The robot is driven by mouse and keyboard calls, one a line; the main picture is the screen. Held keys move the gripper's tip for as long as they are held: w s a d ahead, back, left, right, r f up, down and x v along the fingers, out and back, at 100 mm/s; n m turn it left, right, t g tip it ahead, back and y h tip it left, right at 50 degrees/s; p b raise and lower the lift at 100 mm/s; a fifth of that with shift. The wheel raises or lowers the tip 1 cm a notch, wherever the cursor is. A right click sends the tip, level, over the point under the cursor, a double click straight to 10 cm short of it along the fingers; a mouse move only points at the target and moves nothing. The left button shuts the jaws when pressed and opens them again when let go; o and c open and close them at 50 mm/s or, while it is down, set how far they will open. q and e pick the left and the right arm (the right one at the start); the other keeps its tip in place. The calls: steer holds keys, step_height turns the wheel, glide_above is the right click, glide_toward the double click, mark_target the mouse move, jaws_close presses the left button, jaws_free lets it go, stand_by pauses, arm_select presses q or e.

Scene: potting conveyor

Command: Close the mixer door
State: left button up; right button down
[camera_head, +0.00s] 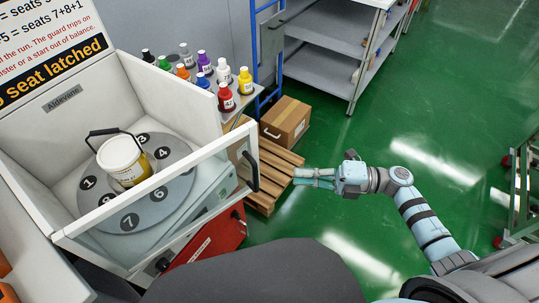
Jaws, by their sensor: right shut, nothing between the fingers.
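The mixer is a white open-topped cabinet (175,90) at the left. Its door is a clear panel in a white frame (160,181) with a black upright handle (250,171) at its right end. The door's handle end appears to stand out from the cabinet's right wall, so it looks ajar; the exact gap is hard to judge. Inside, a white bucket (119,157) with a yellow label and black bail stands on a grey numbered turntable (140,218). My right gripper (297,177) is shut and empty, pointing left, right of the handle and apart from it. My left gripper is not in view.
Several coloured bottles (225,97) stand on a ledge behind the cabinet. A cardboard box (285,121) sits on a wooden pallet (282,158) near my right gripper. A grey shelf rack (326,67) stands behind.

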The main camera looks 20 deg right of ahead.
steer(key=w+a, duration=0.6)
steer(key=a, duration=0.1)
